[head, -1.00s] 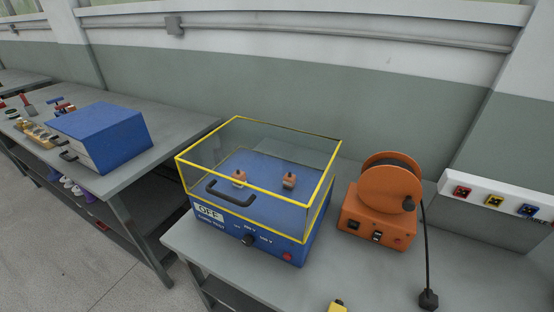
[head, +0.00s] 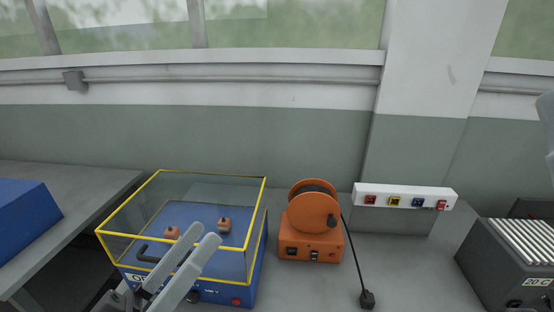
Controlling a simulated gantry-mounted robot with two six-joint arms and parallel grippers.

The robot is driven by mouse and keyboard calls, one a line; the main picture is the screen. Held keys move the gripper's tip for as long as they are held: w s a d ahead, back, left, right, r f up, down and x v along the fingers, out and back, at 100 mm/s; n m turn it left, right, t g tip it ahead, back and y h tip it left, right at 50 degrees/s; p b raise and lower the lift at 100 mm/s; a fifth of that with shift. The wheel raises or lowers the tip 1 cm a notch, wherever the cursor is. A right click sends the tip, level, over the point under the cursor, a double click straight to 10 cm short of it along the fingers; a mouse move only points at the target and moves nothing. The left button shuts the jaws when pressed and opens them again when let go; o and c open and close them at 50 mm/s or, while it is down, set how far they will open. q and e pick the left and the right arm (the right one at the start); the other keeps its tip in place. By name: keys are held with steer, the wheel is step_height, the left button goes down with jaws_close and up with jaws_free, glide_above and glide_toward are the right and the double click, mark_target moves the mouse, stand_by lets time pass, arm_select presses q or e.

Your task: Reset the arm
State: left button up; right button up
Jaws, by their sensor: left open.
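My left gripper (head: 202,240) is at the lower left of the head view. Its two long pale grey fingers point up and away, open with a narrow gap and nothing between them. They appear in front of the blue tester box (head: 250,283) and hide part of its front panel. The box has a clear cover with a yellow frame (head: 214,174) and a black handle (head: 147,254). Two brown terminals (head: 224,224) show inside under the cover. Whether the fingers touch the box cannot be told.
An orange cable reel unit (head: 312,240) stands right of the box, its black cable ending in a plug (head: 367,299) on the bench. A white socket strip (head: 405,196) is behind. A grey ribbed block marked 20 C (head: 515,260) stands at right. A blue case (head: 25,215) is far left.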

arm_select(q)
steer(key=s+d+r+m+t, duration=0.1)
steer(key=s+r+m+t, duration=0.2)
steer(key=r, duration=1)
steer(key=s+a+r+n+t+y+p, duration=0.1)
steer(key=s+a+r+n+t+y, duration=0.2)
steer(key=a+r+t+y, duration=0.6)
step_height(320, 180, up, 34)
steer(key=d+g+y+p, duration=0.1)
steer(key=g+p, duration=0.2)
steer(key=p, duration=3.4)
steer(key=shift+w+d+r+g+y, duration=0.2)
steer(key=shift+d+g+y, duration=0.1)
steer(key=shift+d+y, duration=0.1)
